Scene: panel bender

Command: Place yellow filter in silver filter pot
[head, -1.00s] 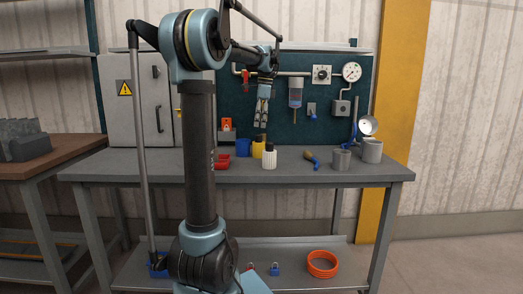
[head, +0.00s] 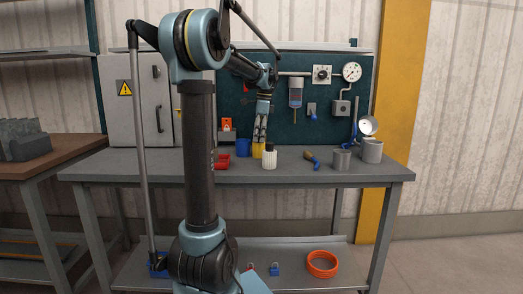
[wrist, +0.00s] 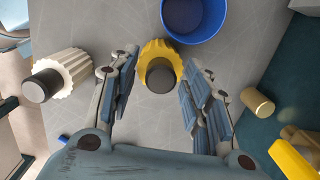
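The yellow filter (head: 256,151) stands upright on the grey bench. In the wrist view, the ribbed yellow filter (wrist: 174,52) with its dark cap lies between the fingertips of my gripper (wrist: 162,75). My gripper (head: 259,136) points down over it, with its fingers spread and a gap on each side. In the head view the fingers partly hide the filter. I cannot tell which is the silver filter pot.
A white ribbed filter (head: 269,160) with a dark cap stands close beside the yellow one. The front of the bench is clear.

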